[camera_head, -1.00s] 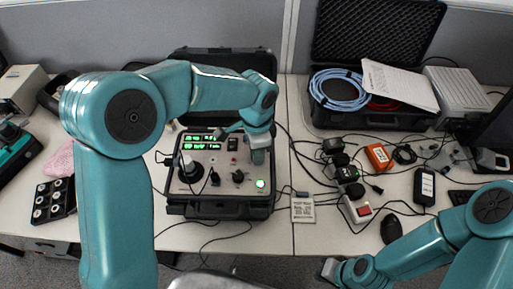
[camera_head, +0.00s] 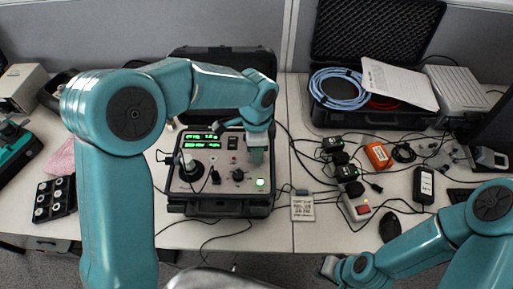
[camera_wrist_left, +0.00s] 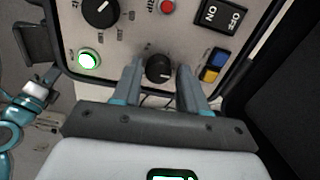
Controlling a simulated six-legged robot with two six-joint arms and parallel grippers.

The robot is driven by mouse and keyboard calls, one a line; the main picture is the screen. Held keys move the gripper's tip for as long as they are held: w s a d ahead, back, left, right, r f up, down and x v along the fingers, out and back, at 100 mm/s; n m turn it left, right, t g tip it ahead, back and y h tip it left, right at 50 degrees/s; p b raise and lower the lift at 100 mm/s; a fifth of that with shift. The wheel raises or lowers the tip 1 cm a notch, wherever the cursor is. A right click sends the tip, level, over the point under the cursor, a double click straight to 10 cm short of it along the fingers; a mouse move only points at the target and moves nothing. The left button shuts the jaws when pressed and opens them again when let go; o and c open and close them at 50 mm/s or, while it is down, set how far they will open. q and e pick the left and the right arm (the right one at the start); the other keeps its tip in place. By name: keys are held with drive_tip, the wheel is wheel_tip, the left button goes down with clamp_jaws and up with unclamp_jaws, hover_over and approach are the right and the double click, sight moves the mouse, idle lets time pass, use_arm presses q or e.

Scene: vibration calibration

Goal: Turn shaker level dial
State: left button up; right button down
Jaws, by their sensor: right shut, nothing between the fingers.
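The shaker control unit (camera_head: 222,208) is a black case with a grey panel on the table, left of centre in the head view. A black dial with a white pointer (camera_wrist_left: 100,12) and a smaller black knob (camera_wrist_left: 158,70) show in the left wrist view; I cannot read which is the level dial. My left gripper (camera_wrist_left: 159,72) is open, one finger on each side of the small knob, with narrow gaps. In the head view my left gripper (camera_head: 256,155) hides that knob. My right gripper (camera_head: 330,267) is shut and empty near the table's front edge.
The panel has a lit green button (camera_wrist_left: 89,60), a red button (camera_wrist_left: 167,5), an ON/OFF switch (camera_wrist_left: 217,15) and a green display (camera_head: 205,142). Cables, adapters and a power strip (camera_head: 355,204) crowd the right.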

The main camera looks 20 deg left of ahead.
use_arm(q)
drive_tip(key=shift+o, duration=0.6)
wheel_tip(320, 180, up, 16)
drive_tip(key=shift+r, duration=0.15)
drive_tip(key=shift+r, duration=0.1)
